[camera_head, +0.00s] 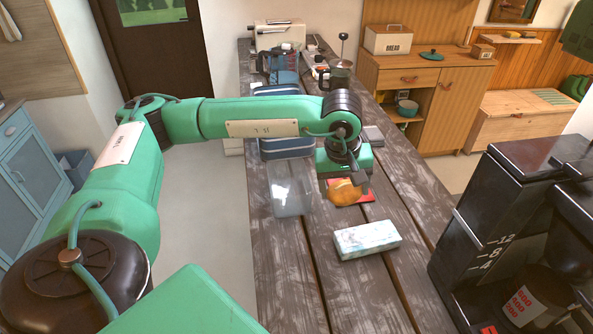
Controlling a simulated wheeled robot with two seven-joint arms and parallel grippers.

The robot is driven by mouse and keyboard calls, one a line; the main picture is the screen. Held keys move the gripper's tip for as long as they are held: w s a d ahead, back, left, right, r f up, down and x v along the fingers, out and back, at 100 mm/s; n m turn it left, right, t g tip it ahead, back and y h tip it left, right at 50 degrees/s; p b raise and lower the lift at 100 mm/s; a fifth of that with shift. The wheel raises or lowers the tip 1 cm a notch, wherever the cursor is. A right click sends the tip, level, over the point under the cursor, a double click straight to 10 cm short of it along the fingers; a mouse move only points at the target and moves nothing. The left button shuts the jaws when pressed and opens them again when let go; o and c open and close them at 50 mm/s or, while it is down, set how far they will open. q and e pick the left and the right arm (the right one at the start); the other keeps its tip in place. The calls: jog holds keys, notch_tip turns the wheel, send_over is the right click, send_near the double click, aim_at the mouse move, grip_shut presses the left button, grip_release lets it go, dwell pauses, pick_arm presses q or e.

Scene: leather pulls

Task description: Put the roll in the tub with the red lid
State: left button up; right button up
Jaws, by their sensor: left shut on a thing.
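My left gripper (345,181) reaches over the wooden table from the left, pointing down. It is shut on the orange-brown roll (344,194), which shows just under the jaws. A flat red piece (366,196), which looks like the red lid, shows behind and beside the roll; I cannot tell whether the roll touches it. A clear tub (291,196) stands just left of the gripper, with no red lid seen on it. My right gripper is not in view.
A pale marbled box (367,239) lies nearer on the table (300,290). A black coffee machine (490,215) is at the right. Several items crowd the far end. The table's near left part is clear.

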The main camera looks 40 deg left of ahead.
pick_arm(q)
jog(key=w+a+r+n+y+b, duration=0.2)
jog(key=a+r+n, duration=0.3)
jog(key=a+n, duration=0.5)
notch_tip(320, 180, up, 6)
jog(key=f+n+g+b, duration=0.1)
jog(key=n+g, duration=0.1)
jog(key=n, duration=1.2)
send_over(289, 184)
jog(key=s+d, duration=0.3)
jog(key=shift+g+y, duration=0.3)
jog(key=f+b, duration=0.1)
jog(key=f, duration=0.3)
jog(key=f+b, duration=0.1)
jog(key=f, duration=0.4)
jog(key=f+b, duration=0.1)
jog(key=f, duration=0.4)
jog(key=shift+s+f, duration=0.15)
jog(key=shift+s, duration=0.1)
notch_tip(289, 184, down, 5)
jog(key=shift+d+r+p, duration=0.1)
jog(key=shift+r+p, duration=0.1)
jog(key=shift+p, duration=0.3)
jog(key=shift+f, duration=0.25)
